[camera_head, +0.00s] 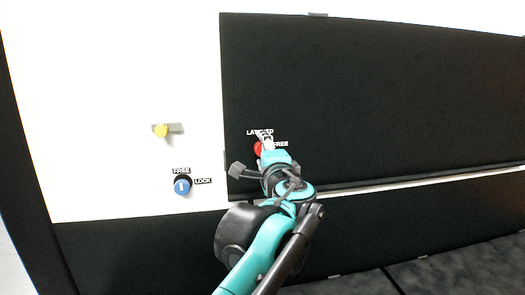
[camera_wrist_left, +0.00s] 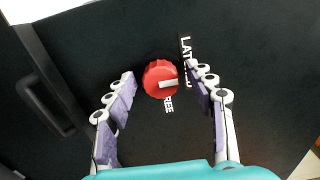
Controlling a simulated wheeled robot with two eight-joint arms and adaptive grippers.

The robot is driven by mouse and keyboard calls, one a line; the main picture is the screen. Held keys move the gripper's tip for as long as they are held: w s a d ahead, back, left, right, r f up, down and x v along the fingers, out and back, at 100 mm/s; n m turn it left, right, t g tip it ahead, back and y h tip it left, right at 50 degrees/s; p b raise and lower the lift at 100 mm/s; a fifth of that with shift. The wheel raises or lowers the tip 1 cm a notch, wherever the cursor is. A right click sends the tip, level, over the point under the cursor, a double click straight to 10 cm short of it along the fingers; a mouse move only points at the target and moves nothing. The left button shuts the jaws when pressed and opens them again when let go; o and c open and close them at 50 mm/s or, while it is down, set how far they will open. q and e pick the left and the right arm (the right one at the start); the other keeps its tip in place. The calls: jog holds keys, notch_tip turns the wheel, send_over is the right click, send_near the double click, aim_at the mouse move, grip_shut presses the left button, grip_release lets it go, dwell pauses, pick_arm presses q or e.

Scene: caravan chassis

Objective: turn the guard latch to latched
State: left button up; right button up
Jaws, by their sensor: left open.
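The guard latch is a round red knob with a white pointer bar (camera_wrist_left: 160,78) on a black panel; it also shows in the head view (camera_head: 258,148), partly hidden by my gripper. In the wrist view the pointer lies to the right, towards the lower end of the LATCHED label (camera_wrist_left: 186,62). The FREE label (camera_wrist_left: 168,104) is just below the knob. My left gripper (camera_wrist_left: 162,74) is open, its fingers on either side of the knob with gaps; it also shows in the head view (camera_head: 265,141). My right gripper is out of view.
On the white panel left of the latch are a yellow knob (camera_head: 161,130) on a grey plate and a blue knob (camera_head: 182,186) with FREE and LOCK labels. A dark handle (camera_wrist_left: 45,103) is at left in the wrist view. The black panel to the right is clear.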

pick_arm(q)
jog(key=s+d, duration=0.2)
jog(key=s, duration=0.9)
